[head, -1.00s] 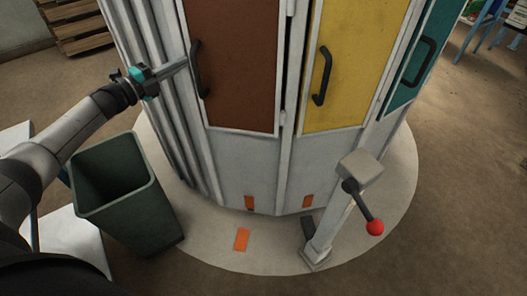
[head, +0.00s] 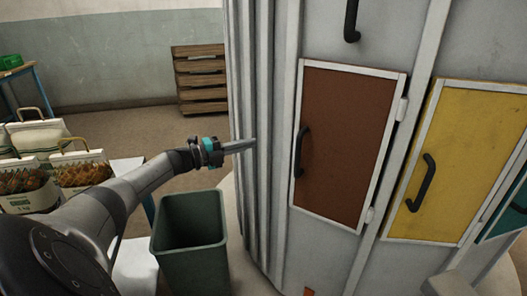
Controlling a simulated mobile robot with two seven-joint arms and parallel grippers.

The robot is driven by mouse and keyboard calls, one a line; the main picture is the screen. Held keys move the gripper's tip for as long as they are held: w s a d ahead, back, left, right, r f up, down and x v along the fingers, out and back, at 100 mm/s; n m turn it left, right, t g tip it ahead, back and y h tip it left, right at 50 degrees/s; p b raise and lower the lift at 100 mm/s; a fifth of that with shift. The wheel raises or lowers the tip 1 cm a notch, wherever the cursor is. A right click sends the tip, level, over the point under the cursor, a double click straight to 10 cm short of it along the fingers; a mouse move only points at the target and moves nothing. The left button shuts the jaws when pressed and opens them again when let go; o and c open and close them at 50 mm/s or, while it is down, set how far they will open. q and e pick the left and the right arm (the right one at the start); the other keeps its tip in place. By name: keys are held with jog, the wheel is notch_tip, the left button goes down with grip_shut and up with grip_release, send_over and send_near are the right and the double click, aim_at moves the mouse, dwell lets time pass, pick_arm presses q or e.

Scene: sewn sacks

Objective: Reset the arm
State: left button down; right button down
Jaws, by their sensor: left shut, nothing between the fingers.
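My left arm comes in from the lower left and reaches right in the head view. Its gripper (head: 240,146) is shut and empty. Its fingertips point at the ribbed grey side of the cabinet (head: 262,205), left of the brown door (head: 343,140); I cannot tell whether they touch the cabinet. The brown door is closed and has a black handle (head: 303,152). My right gripper is not in view.
A dark green bin (head: 190,270) stands below my left arm. Bags and crates of goods (head: 82,170) stand at the left. A yellow door (head: 455,165) is right of the brown one. Open floor lies behind the arm.

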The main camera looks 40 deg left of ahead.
pick_arm(q)
jog(key=s+d+f+n+g+y, duration=0.2)
jog(key=s+f+n, duration=0.2)
jog(key=f, duration=0.7)
jog(key=s+d+f+n+g+y, duration=0.1)
jog(key=s+d+f+n+y, duration=0.3)
jog(key=f, duration=0.8)
jog(key=s+d+f+n+g+y, duration=0.1)
jog(key=s+f+n+g, duration=0.3)
jog(key=f, duration=0.7)
jog(key=s+d+f+n+g, duration=0.2)
jog(key=s+d+f, duration=0.4)
jog(key=s, duration=0.3)
jog(key=s+d+f+n+g, duration=0.2)
jog(key=s+d+f, duration=0.4)
jog(key=s, duration=0.4)
jog(key=s+d+f+n+g, duration=0.3)
jog(key=s+d+f+n, duration=0.1)
jog(key=s+d+f, duration=0.3)
jog(key=s, duration=0.2)
jog(key=shift+s+f, duration=0.2)
jog(key=shift+s, duration=0.1)
jog(key=shift+d, duration=0.1)
